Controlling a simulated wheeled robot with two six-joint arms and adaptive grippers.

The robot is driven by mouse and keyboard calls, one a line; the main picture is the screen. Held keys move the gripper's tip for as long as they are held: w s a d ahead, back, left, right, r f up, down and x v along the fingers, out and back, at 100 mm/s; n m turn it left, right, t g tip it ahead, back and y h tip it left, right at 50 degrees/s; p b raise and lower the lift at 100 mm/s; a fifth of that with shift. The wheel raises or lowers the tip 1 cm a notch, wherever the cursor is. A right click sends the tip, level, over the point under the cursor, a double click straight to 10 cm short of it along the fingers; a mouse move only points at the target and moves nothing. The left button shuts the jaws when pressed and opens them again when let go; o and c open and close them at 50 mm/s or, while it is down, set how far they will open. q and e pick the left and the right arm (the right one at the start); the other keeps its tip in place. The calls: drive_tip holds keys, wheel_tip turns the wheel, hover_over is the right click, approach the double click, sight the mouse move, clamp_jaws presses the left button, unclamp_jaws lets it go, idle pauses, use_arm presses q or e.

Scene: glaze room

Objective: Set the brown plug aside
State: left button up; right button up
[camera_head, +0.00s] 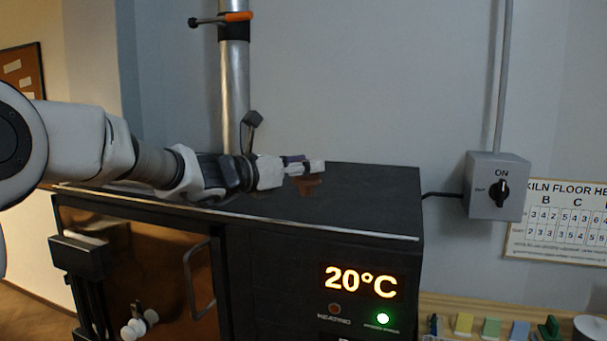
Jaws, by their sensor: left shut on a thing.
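The brown plug (308,184) is at the tip of my left gripper (305,168), over the black top of the kiln (365,200). My left arm comes in from the left, and its gripper is shut on the plug. The fingers hide the plug's upper part. I cannot tell whether the plug's lower end touches the kiln top. My right gripper is not in view.
A switch box (496,186) is on the wall at right. The kiln display (360,283) reads 20°C. The kiln top's right part is clear.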

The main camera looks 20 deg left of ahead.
sight(293, 183)
use_arm(q)
drive_tip(key=shift+w+a+r+p, duration=0.1)
drive_tip(key=shift+w+a+p, duration=0.2)
drive_tip(key=shift+w, duration=0.3)
wheel_tip(293, 183, down, 3)
drive_tip(key=shift+d+r+p, duration=0.1)
drive_tip(key=shift+p, duration=0.4)
drive_tip(key=shift+f, duration=0.45)
drive_tip(key=shift+f, duration=0.15)
drive_tip(key=shift+f+b, duration=0.1)
drive_tip(key=shift+b, duration=0.25)
drive_tip(key=o, duration=1.2)
